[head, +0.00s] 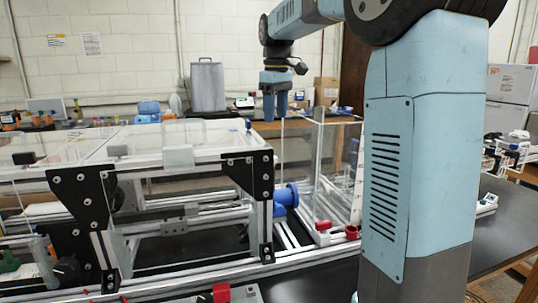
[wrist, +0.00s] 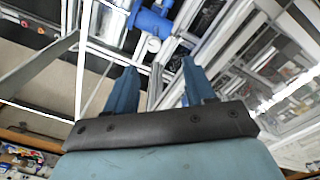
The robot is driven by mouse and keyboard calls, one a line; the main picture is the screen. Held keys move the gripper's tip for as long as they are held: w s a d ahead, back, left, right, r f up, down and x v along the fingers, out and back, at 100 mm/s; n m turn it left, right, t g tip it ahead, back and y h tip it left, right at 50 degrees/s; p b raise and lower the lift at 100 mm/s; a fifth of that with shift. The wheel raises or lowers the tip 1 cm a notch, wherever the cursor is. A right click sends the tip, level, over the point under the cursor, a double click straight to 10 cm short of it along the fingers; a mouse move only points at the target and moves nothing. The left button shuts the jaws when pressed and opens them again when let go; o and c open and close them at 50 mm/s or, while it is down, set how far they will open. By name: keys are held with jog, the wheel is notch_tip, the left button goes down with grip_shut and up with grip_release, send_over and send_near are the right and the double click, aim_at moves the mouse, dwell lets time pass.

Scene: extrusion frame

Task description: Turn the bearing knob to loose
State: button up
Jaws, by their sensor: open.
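My gripper (head: 275,116) hangs pointing down above the right part of the extrusion frame, open and empty. In the wrist view its two blue fingers (wrist: 158,70) are apart, with nothing between them. A blue cylindrical fitting (head: 287,197) sits low in the frame, below and slightly right of my gripper. In the wrist view a blue fitting (wrist: 152,22) with a small pale round end lies beyond the fingertips, apart from them. A black round knob (head: 67,268) shows at the frame's lower left. I cannot tell which part is the bearing knob, or its setting.
The frame has aluminium rails and black corner plates (head: 85,200). A clear upright panel (head: 335,165) stands right of the blue fitting. A red part (head: 221,293) is at the front edge, and another (head: 352,232) is at the right. Benches with equipment stand behind.

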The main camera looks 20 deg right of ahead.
jog(key=shift+n+g, duration=0.3)
jog(key=shift+n, duration=0.1)
jog(key=w+f, duration=0.1)
jog(key=f, duration=0.3)
jog(key=w+f, duration=0.1)
jog(key=f, duration=0.4)
jog(key=w+f, duration=0.1)
jog(key=f, duration=0.4)
jog(key=shift+w+d, duration=0.15)
